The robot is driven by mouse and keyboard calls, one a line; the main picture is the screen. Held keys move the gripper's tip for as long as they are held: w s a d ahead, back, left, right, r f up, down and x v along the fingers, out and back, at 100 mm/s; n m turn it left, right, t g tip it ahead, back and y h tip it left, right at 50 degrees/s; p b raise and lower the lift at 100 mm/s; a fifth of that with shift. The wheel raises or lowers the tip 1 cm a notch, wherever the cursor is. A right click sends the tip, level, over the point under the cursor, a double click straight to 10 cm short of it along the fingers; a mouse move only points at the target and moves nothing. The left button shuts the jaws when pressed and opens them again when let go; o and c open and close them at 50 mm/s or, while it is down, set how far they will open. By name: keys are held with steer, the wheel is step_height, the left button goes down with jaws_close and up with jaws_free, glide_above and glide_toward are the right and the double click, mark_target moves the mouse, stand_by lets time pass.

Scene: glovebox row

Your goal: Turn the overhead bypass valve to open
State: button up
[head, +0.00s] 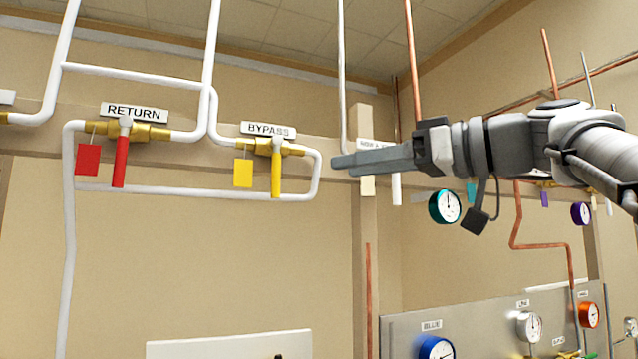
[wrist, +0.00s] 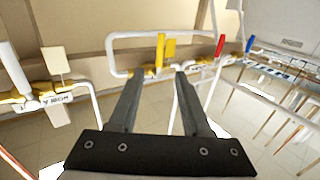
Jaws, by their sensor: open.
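The bypass valve is a brass body (head: 262,147) under a BYPASS label (head: 268,130), set in a white horizontal pipe. Its yellow lever (head: 276,174) hangs straight down, across the pipe. A yellow tag (head: 243,172) hangs just left of the lever. My gripper (head: 343,163) is right of the valve, pointing left, with its tips near the right end of the white pipe loop. In the wrist view, my gripper (wrist: 160,73) is open and empty. The yellow lever (wrist: 160,52) shows beyond the gap between the fingers, apart from them, with the yellow tag (wrist: 170,48) beside it.
Left of the bypass, the RETURN valve has a red lever (head: 121,162) hanging down and a red tag (head: 88,160). The white pipe loop (head: 317,175) surrounds the bypass's right side. A vertical beam (head: 362,220) and a teal gauge (head: 445,207) stand to the right.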

mark_target(279, 177)
steer(key=p+x, duration=0.4)
steer(key=x, duration=1)
steer(key=shift+a, duration=0.3)
jaws_close()
stand_by(0.6)
